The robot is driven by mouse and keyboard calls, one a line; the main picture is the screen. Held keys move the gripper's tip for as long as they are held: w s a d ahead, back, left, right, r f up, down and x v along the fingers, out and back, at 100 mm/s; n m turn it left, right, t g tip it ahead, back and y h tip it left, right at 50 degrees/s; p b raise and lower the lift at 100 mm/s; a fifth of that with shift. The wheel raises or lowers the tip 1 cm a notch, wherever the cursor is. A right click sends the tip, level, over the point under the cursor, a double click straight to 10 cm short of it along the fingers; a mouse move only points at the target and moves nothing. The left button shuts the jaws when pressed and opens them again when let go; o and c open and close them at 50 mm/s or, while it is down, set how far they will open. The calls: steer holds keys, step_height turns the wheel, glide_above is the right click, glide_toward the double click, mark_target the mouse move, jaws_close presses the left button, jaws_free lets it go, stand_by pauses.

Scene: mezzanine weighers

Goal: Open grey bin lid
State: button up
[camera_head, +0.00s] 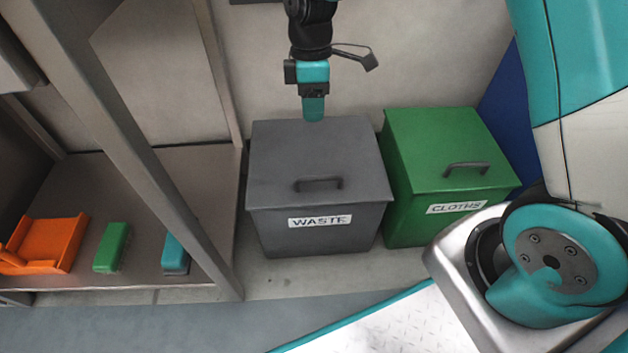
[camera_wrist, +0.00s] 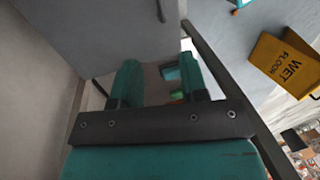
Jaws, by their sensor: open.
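The grey bin (camera_head: 318,230) stands on the floor against the wall, with a white label reading WASTE on its front. Its grey lid (camera_head: 300,150) is closed, and a dark bar handle (camera_head: 318,184) sits near the lid's front edge. My gripper (camera_head: 313,112) hangs above the back edge of the lid, well behind the handle, and looks apart from it. In the wrist view my gripper (camera_wrist: 158,80) has its two teal fingers spread with nothing held between them. A flat grey surface fills the upper left of the wrist view; I cannot tell for sure that it is the lid.
A green bin (camera_head: 440,150) labelled CLOTHS stands close on the right. On the left, a metal shelf (camera_head: 200,180) with an upright post holds an orange dustpan-like item (camera_head: 50,245), a green brush (camera_head: 112,247) and a teal block (camera_head: 176,253). A yellow wet floor sign (camera_wrist: 285,62) shows in the wrist view.

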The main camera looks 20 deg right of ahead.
mark_target(314, 177)
steer(key=s+f+b, duration=0.1)
steer(key=f+b, duration=0.1)
steer(key=f, duration=0.3)
steer(key=s+f+b, duration=0.1)
steer(key=f+b, duration=0.2)
steer(key=f, duration=0.3)
steer(key=s+a+f+b, duration=0.1)
steer(key=f+b, duration=0.2)
steer(key=f, duration=0.2)
steer(key=shift+s+f, duration=0.1)
steer(key=shift+f, duration=0.1)
steer(key=shift+c, duration=0.4)
jaws_close()
